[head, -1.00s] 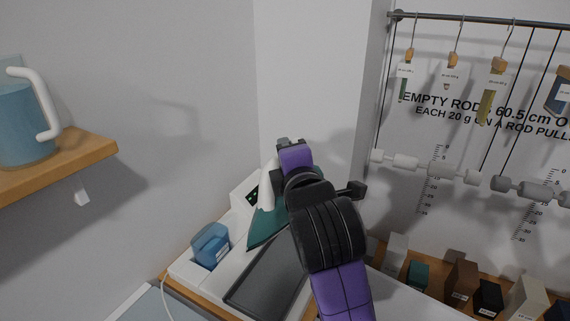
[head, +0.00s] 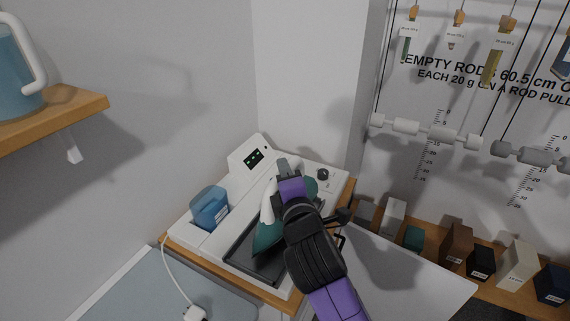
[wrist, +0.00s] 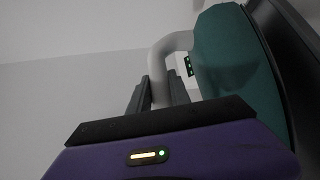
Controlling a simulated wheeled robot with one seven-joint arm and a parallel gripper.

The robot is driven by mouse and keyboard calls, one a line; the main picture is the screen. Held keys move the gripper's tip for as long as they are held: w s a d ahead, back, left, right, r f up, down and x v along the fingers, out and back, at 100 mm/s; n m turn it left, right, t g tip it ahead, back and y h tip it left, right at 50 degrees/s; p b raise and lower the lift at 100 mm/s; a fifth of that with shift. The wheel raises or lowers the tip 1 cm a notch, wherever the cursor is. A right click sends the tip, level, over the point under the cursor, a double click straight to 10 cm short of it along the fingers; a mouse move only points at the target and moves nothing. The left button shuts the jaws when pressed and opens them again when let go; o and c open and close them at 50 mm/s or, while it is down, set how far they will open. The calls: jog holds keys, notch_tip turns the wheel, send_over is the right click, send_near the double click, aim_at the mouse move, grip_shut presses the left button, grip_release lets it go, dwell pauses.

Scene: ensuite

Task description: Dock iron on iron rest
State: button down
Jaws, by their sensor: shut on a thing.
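The iron has a teal body (head: 266,238) and a white handle (head: 267,203). My gripper (wrist: 158,92) is shut on the white handle, which passes between its dark fingers in the wrist view. The iron's teal body (wrist: 235,65) fills the right of that view. In the head view the iron is over the dark plate (head: 240,258) of the white iron rest station (head: 195,238), its tip pointing down and left. A dark surface lies close beside the iron in the wrist view. I cannot tell whether the iron touches the plate. My arm hides the iron's right side.
A blue water tank (head: 210,208) sits at the station's left, and a small display (head: 253,157) and dark knob (head: 323,174) at its back. A wooden shelf with a blue jug (head: 18,75) juts out at upper left. Several small blocks line a ledge at right.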

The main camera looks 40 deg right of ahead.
jog(key=shift+f, duration=1.35)
jog(key=c, duration=1.2)
grip_release()
jog(key=shift+f, duration=0.1)
